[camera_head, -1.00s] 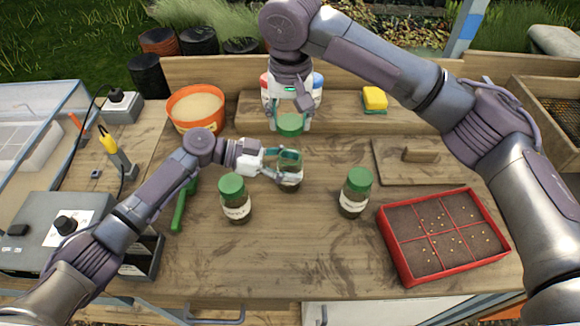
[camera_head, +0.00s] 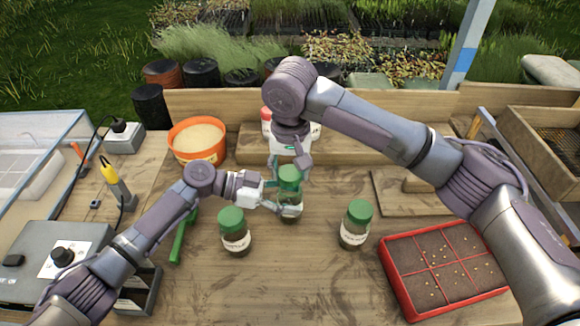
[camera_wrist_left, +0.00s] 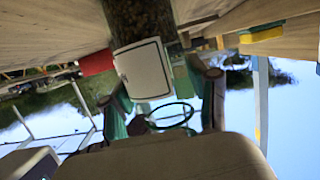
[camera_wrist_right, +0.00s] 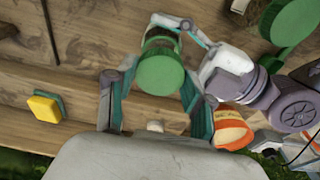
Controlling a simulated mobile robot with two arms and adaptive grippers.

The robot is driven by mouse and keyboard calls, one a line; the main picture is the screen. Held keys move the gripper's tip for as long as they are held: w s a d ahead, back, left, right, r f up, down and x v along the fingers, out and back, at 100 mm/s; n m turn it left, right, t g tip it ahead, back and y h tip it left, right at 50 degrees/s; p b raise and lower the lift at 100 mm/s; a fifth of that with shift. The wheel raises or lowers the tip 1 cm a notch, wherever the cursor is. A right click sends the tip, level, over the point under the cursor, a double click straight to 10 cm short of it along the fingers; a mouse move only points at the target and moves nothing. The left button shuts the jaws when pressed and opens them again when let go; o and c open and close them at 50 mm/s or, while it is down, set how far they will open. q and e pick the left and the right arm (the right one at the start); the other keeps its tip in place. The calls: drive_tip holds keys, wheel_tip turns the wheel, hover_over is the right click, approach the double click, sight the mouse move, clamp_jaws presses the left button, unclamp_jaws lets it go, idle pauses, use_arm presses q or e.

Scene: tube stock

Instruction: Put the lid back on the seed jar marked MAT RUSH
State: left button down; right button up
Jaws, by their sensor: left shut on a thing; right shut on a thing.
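The glass jar (camera_head: 290,197) with dark contents stands mid-table, upright. My left gripper (camera_head: 284,201) is shut around it from the left. In the left wrist view its dark side (camera_wrist_left: 140,18) and pale label (camera_wrist_left: 145,70) show; no writing can be read. My right gripper (camera_head: 289,168) is shut on the green lid (camera_head: 289,174) and holds it level, right over the jar. In the right wrist view the lid (camera_wrist_right: 158,76) sits between the fingers and hides much of the jar mouth. I cannot tell whether lid and jar touch.
Two lidded jars stand nearby, one at front left (camera_head: 235,238) and one at right (camera_head: 355,229); their labels are too small to read. A red seed tray (camera_head: 395,287) is at right, an orange bucket (camera_head: 197,152) at back left. The front middle of the table is clear.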

sight(290, 201)
drive_tip(key=shift+f, duration=0.75)
drive_tip(key=shift+f, duration=0.55)
drive_tip(key=m, duration=0.3)
drive_tip(key=shift+a, duration=0.15)
drive_tip(key=m, duration=0.6)
drive_tip(key=shift+f+g+h, duration=0.1)
drive_tip(key=shift+g+h, duration=0.2)
drive_tip(key=shift+h, duration=0.1)
drive_tip(key=m, duration=0.2)
drive_tip(key=shift+m, duration=0.3)
drive_tip(key=m, duration=0.4)
drive_tip(key=shift+w+m+g+h, duration=0.15)
drive_tip(key=shift+m+g+h, duration=0.15)
drive_tip(key=shift+m, duration=0.1)
drive_tip(key=m, duration=0.6)
drive_tip(key=shift+g, duration=0.4)
